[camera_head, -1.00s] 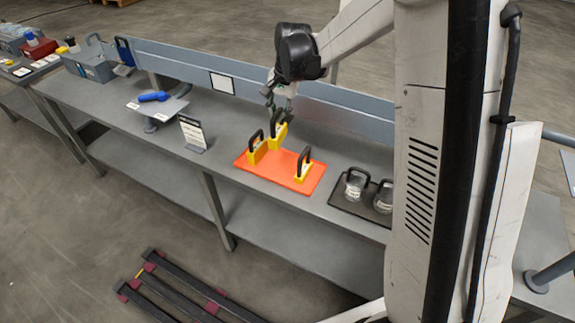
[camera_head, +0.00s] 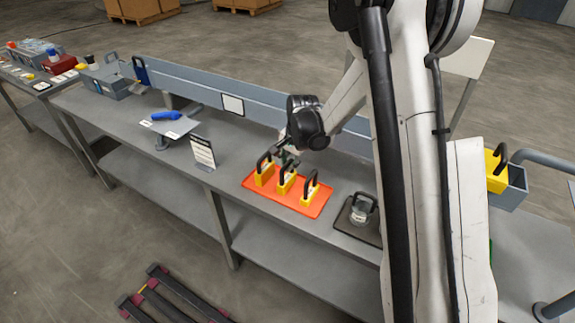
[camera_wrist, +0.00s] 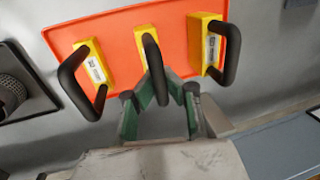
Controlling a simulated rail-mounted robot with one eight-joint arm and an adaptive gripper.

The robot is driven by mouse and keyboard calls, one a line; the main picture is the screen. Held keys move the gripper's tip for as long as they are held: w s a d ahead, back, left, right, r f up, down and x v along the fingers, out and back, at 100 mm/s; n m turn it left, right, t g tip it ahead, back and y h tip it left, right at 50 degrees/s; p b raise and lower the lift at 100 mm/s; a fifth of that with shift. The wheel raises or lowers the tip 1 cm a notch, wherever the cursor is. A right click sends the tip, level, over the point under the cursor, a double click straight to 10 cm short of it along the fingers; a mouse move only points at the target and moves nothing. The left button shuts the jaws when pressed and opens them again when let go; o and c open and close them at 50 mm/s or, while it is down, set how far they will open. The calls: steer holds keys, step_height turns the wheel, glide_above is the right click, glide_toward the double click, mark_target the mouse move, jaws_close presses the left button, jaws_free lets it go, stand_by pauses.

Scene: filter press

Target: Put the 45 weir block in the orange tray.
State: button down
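The orange tray (camera_head: 250,186) lies on the bench. Three yellow blocks with black loop handles stand in it in a row: a left one (camera_head: 265,177), a middle one (camera_head: 284,187) and a right one (camera_head: 308,196). The tray (camera_wrist: 120,38) and blocks also show in the wrist view; their label print is too small to read. My gripper (camera_wrist: 158,82) is at the middle block's handle (camera_wrist: 152,58), with one finger on each side. I cannot tell whether the fingers press on the handle.
A dark tray (camera_head: 346,228) with a clear black-handled block (camera_head: 360,210) lies to the right. A sign (camera_head: 203,152) stands left of the orange tray. A low blue-grey panel (camera_head: 200,92) runs behind. A yellow block (camera_head: 496,170) is in a grey bin (camera_head: 510,190) at far right.

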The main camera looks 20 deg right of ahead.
steer(key=shift+f+b, duration=0.25)
steer(key=shift+b, duration=0.05)
steer(key=c, duration=1.9)
jaws_free()
steer(key=shift+r, duration=0.1)
